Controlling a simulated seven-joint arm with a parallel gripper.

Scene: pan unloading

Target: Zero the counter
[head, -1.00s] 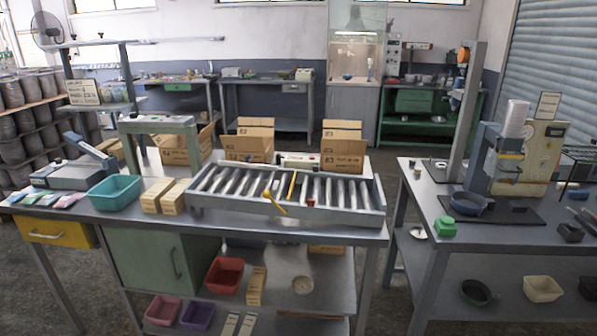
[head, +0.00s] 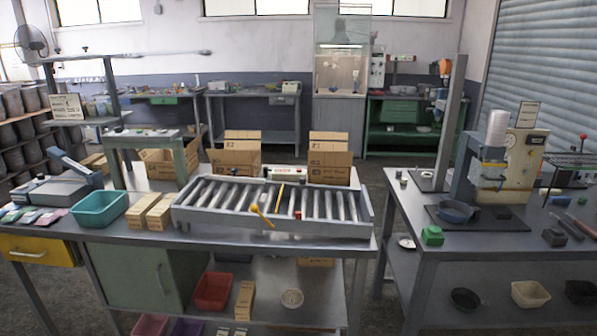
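A small white box with a dark-red marking (head: 284,173) stands at the back edge of the roller conveyor (head: 190,216) on the middle bench. It looks like a counter, but its digits are too small to read. A yellow lever (head: 261,214) sticks out over the conveyor's front side, and a small red part (head: 297,215) sits close to its right. My gripper is not in view.
Open cardboard boxes (head: 330,160) stand behind the conveyor. A teal bin (head: 99,210) and tan blocks (head: 150,212) are to its left. A right bench (head: 460,240) holds a press-like machine (head: 497,165) and a green block (head: 432,235). A floor gap separates the benches.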

